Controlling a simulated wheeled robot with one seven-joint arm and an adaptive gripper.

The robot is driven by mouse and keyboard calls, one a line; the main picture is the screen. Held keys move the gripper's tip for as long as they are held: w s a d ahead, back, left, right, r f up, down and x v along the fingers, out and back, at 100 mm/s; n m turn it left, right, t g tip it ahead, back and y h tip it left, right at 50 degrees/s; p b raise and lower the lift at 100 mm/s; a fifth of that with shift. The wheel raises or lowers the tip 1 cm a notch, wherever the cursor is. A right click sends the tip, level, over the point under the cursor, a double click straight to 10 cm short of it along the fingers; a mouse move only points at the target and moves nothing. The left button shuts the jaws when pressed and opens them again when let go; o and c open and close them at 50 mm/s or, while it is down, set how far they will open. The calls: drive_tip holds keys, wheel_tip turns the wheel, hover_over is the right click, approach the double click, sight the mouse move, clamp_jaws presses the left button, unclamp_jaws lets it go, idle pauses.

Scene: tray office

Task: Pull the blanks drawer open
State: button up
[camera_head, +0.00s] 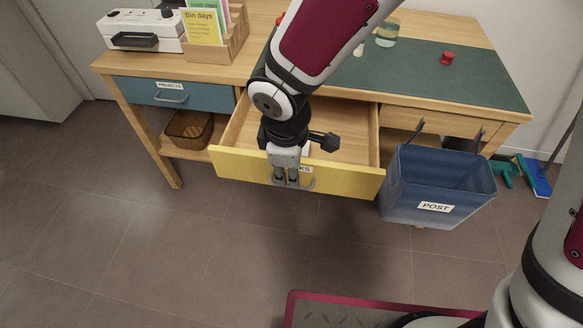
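The yellow-fronted drawer (345,183) stands pulled out from the middle of the wooden desk. Its label is partly hidden by my gripper; only the end of the word, "KS", shows. The bare wooden inside of the drawer (350,125) is visible, with something pale partly hidden behind my gripper. My gripper (286,182) points down at the front face of the drawer, with its fingertips at the grey handle (306,184). The fingers look close together around the handle, with the grip itself partly hidden.
A blue drawer labelled PROJECTS (190,96) is shut at the left, above a brown basket (187,130). A blue POST bin (440,180) hangs at the right, close beside the yellow drawer.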

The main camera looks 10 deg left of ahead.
drive_tip(key=r, duration=0.3)
drive_tip(key=s+r, duration=0.1)
drive_tip(key=r, duration=0.1)
drive_tip(key=shift+r, duration=0.1)
drive_tip(key=s+d+r+m+h, duration=0.1)
drive_tip(key=s+d+r+m, duration=0.1)
drive_tip(key=d+r+m, duration=0.5)
drive_tip(key=s+d+r+m+h, duration=0.1)
drive_tip(key=s+d+r+m, duration=0.15)
drive_tip(key=d, duration=0.85)
drive_tip(key=s+d+r+m+g+y, duration=0.1)
drive_tip(key=s+d+r+m, duration=0.1)
drive_tip(key=s+d+m, duration=0.35)
drive_tip(key=s+d+r+m+y, duration=0.1)
drive_tip(key=s+d+r+m, duration=0.15)
drive_tip(key=s, duration=0.65)
wheel_tip(320, 180, up, 20)
drive_tip(key=t+p, duration=0.3)
drive_tip(key=p, duration=1.6)
drive_tip(key=shift+a, duration=0.35)
